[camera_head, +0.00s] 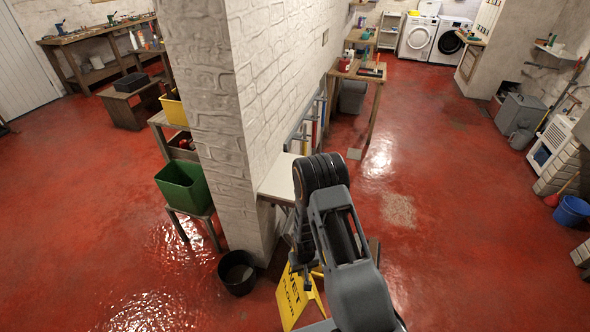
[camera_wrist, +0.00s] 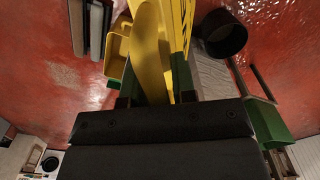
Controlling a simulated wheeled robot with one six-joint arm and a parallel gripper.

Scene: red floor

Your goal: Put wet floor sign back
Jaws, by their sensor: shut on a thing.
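The yellow wet floor sign (camera_head: 291,301) is at the bottom centre of the head view, just right of the black bucket, with black lettering on its face. Part of it is hidden behind my arm. In the wrist view the yellow sign (camera_wrist: 152,45) runs up from between my gripper's fingers (camera_wrist: 157,88). My gripper (camera_head: 303,270) is shut on the sign. I cannot tell whether the sign's lower edge touches the floor.
A black bucket (camera_head: 237,272) stands on the floor at the foot of the white brick pillar (camera_head: 205,110). A green crate (camera_head: 183,187) sits on a low stand to its left. A workbench (camera_head: 357,72) stands beyond. Red floor is clear to the right (camera_head: 450,220).

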